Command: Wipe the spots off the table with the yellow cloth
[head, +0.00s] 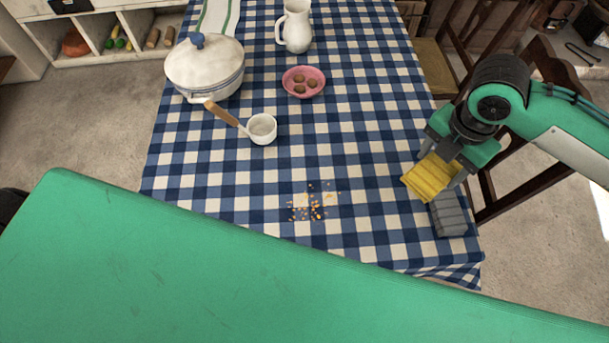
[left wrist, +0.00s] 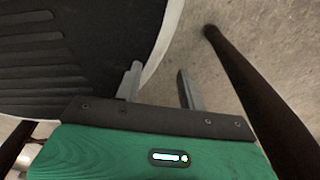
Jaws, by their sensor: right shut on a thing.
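The yellow cloth (head: 427,178) is folded and held in my right gripper (head: 440,167), over the right edge of the table (head: 375,215). My right gripper is shut on it. I cannot tell whether the cloth touches the table. The spots (head: 312,207), orange and brown specks, lie in a loose patch near the front middle of the checked tablecloth, well left of the cloth. My left gripper (left wrist: 159,82) shows in the left wrist view, its fingers apart and empty, away from the tabletop. It is not visible in the head view.
A grey folded cloth (head: 449,215) lies at the table's right edge, just below the yellow one. A white ladle (head: 262,129), lidded pot (head: 205,70), pink dish (head: 303,82) and white jug (head: 295,28) stand farther back. The cloth between spots and right gripper is clear.

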